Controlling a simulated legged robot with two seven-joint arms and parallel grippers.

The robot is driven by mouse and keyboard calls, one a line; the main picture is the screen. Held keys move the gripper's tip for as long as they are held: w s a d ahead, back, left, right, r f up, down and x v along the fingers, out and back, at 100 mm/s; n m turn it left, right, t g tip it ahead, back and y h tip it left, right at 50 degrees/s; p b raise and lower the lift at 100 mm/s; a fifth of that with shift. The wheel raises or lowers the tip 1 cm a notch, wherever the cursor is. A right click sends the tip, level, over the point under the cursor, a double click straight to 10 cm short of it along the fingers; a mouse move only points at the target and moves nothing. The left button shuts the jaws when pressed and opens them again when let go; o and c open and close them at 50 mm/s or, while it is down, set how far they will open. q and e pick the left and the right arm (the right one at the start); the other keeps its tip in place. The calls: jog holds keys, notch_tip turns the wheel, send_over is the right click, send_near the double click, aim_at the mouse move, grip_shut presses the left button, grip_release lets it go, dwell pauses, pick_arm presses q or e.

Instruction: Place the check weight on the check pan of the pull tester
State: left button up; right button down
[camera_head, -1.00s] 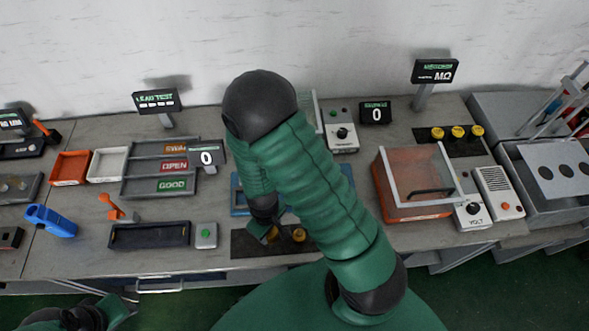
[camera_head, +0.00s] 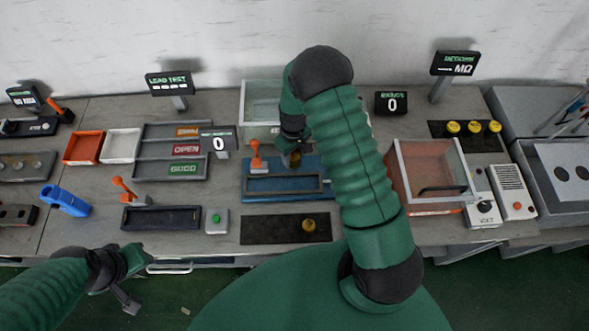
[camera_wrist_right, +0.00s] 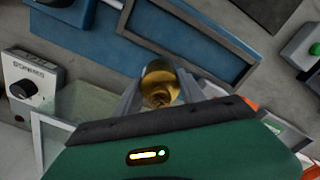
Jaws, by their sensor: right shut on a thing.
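A brass check weight (camera_wrist_right: 160,82) is between the fingers of my right gripper (camera_wrist_right: 158,92), which is shut on it. In the head view the right gripper (camera_head: 291,152) is over the back part of a blue fixture with an orange lever and a dark frame (camera_head: 262,192), with the brass weight (camera_head: 295,158) just below it. I cannot tell if the weight touches anything. Another brass weight (camera_head: 308,225) sits on the black mat (camera_head: 265,230). Which part is the check pan is unclear; my right arm hides part of the area. My left gripper (camera_head: 130,280) is over the floor, before the bench.
A clear-walled box (camera_head: 262,105) stands behind the blue fixture. An orange-based clear bin (camera_head: 430,175) is to the right of my right arm. Sorting trays (camera_head: 172,168) and a black tray with an orange lever (camera_head: 160,218) are to the left.

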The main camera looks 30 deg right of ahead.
aim_at(292, 155)
jog(key=shift+w+d, duration=0.65)
jog(key=shift+w, duration=0.25)
jog(key=shift+w+d, duration=0.1)
jog(key=shift+w, duration=0.25)
jog(key=f+p, duration=0.1)
jog(key=f, duration=0.2)
jog(key=shift+s+a+f+p, duration=0.1)
jog(key=shift+a+p, duration=0.25)
jog(key=shift+p, duration=0.05)
jog(key=shift+f, duration=0.15)
jog(key=c, duration=1)
grip_release()
jog(key=shift+d+f, duration=0.1)
jog(key=shift+c, duration=0.2)
jog(key=o, duration=0.3)
jog(key=shift+s+d, duration=0.1)
jog(key=shift+o, duration=0.2)
